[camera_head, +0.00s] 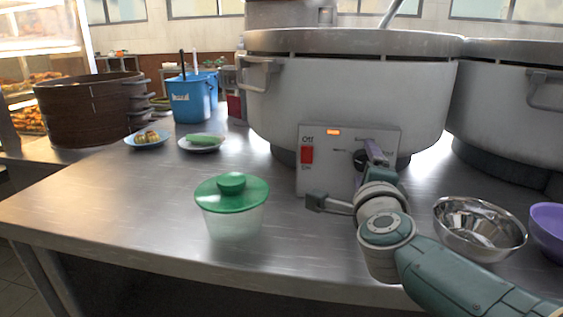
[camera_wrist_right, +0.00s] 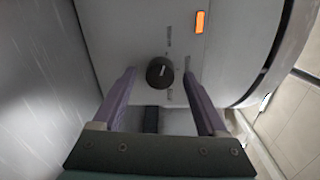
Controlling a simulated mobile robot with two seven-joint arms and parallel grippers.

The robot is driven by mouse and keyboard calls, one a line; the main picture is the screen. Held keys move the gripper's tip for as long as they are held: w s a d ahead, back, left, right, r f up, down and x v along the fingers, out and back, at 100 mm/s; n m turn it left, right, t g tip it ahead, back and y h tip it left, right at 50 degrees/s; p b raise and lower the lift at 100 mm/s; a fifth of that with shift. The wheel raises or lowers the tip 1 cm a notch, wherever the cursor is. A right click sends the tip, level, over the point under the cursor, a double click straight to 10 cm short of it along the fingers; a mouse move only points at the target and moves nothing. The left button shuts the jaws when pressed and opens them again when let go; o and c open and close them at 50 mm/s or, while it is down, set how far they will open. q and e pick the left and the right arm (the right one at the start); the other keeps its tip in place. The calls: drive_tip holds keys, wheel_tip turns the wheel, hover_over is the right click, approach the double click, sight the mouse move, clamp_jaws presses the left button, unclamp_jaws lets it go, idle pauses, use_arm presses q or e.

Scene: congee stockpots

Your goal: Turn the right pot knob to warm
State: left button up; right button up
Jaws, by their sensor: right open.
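The near pot (camera_head: 345,95) is a large pale stockpot with a control panel (camera_head: 312,178) on its front. The panel has a red Off/On switch (camera_head: 307,155) and a lit orange lamp (camera_head: 334,132). In the right wrist view, the round black knob (camera_wrist_right: 160,72) sits between the open finger tips, with a gap on each side; small labels surround it, too blurred to read surely. My right gripper (camera_head: 374,153) is at the panel's right part and largely hides the knob in the head view. It also shows in the right wrist view (camera_wrist_right: 158,76). My left gripper is not in view.
A second pot (camera_head: 510,100) stands at the right. A steel bowl (camera_head: 480,228) and a purple bowl (camera_head: 549,228) sit beside my right arm. A green-lidded container (camera_head: 232,205) stands left of the panel. Plates, a blue bucket (camera_head: 190,97) and a steamer (camera_head: 85,108) are farther left.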

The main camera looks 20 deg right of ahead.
drive_tip(key=shift+s+a, duration=0.2)
drive_tip(key=shift+s, duration=0.1)
drive_tip(key=p+v, duration=0.3)
drive_tip(key=v, duration=0.6)
drive_tip(key=shift+s, duration=0.1)
